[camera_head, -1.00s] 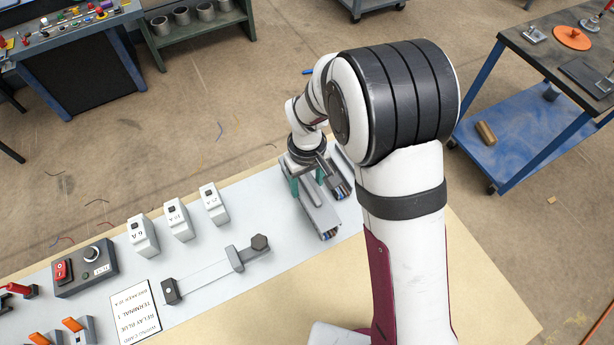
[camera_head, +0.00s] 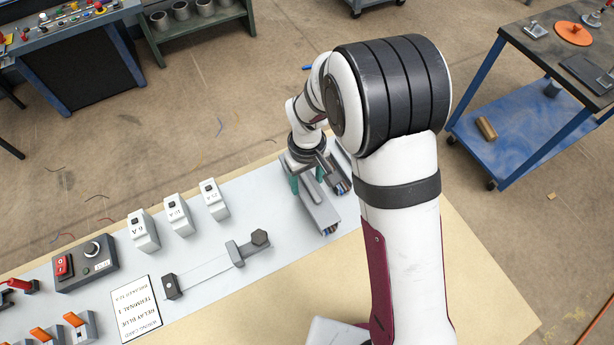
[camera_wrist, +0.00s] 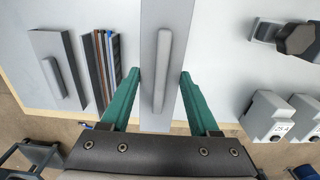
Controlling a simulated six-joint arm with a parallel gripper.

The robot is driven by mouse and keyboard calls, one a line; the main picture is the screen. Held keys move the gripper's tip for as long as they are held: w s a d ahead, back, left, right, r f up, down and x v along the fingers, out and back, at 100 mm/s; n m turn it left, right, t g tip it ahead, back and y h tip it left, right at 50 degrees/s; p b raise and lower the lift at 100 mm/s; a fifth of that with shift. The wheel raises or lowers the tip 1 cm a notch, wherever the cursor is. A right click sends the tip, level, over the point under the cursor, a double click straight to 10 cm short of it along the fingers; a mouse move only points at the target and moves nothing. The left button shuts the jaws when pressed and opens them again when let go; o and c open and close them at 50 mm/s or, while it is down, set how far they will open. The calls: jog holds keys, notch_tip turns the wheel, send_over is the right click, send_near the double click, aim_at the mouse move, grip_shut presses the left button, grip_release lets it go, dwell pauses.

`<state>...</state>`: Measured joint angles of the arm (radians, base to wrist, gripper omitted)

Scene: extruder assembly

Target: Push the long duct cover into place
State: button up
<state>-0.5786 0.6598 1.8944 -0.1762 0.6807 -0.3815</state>
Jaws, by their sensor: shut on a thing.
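The long duct cover (camera_head: 320,208) is a grey strip with a raised bar along its top. It lies along the duct at the right part of the panel, and wire ends (camera_head: 329,231) show at its near end. My gripper (camera_head: 306,181) has green fingers and is shut on the long duct cover, one finger at each side. In the wrist view the cover (camera_wrist: 148,108) runs up between the fingers (camera_wrist: 160,75). I cannot tell whether the cover is fully seated.
Beside it is an open duct with coloured wires (camera_wrist: 104,65), then a shorter grey cover with a bar (camera_wrist: 54,78). White breakers (camera_head: 213,199), a clamp-like slide (camera_head: 240,252) and a switch box (camera_head: 86,263) stand on the panel (camera_head: 262,205).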

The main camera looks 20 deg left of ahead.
jog(key=shift+f, duration=0.5)
jog(key=o, duration=1.5)
jog(key=shift+c, duration=0.2)
jog(key=shift+r, duration=0.1)
notch_tip(320, 180, up, 16)
jog(key=shift+f, duration=0.2)
